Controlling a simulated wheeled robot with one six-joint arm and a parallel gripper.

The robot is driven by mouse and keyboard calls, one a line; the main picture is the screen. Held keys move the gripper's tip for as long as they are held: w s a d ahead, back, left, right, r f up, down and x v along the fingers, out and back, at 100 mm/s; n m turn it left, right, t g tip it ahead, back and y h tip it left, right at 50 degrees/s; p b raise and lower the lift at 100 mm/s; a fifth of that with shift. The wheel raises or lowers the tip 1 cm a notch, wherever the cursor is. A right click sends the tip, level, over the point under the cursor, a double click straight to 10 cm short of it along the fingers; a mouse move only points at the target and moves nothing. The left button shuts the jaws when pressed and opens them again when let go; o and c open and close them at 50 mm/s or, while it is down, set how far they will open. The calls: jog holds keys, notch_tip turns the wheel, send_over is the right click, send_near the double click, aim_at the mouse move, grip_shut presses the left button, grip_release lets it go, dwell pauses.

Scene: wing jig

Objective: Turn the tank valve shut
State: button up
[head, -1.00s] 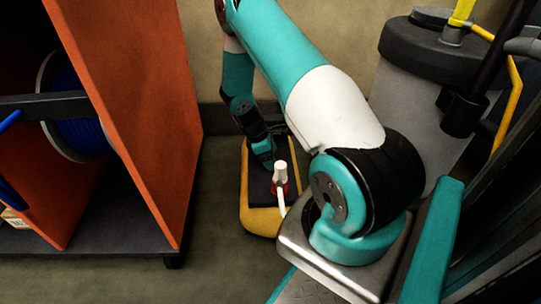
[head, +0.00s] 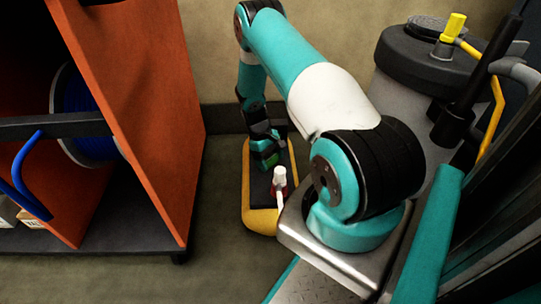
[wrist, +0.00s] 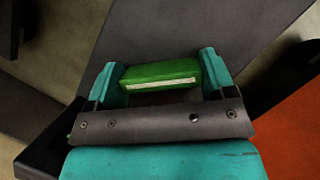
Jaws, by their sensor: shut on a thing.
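My gripper (wrist: 160,62) is shut on a green bar (wrist: 160,75) with a white stripe. The bar spans the space between its two teal fingers. In the head view my gripper and a bit of the green bar (head: 268,157) are low, over the dark top of a yellow-edged unit (head: 262,220) on the floor. I cannot tell whether the bar is loose or fixed to something below. A grey tank (head: 397,95) with a black lid stands at the right. A yellow handle (head: 453,28) sticks up from its top, well apart from my gripper.
A white-topped red fitting (head: 280,180) stands on the yellow-edged unit, close to the right of my gripper. An orange rack panel (head: 150,110) with a blue cable reel (head: 85,130) rises at the left. Bare floor (head: 205,215) lies between rack and unit.

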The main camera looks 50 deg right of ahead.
jog(key=m+y, duration=0.1)
jog(key=m, duration=0.1)
jog(key=m+p, duration=0.1)
jog(key=m, duration=0.1)
jog(key=shift+r+m+t+y+p, duration=0.15)
jog(key=shift+m+t+y+p, duration=0.15)
jog(key=shift+y, duration=0.1)
jog(key=m+t+y+p, duration=0.1)
jog(key=m, duration=0.3)
dwell(0.4)
jog(key=o, duration=0.9)
jog(key=p+v, duration=0.5)
jog(key=v, duration=1.2)
jog(key=shift+d, duration=0.25)
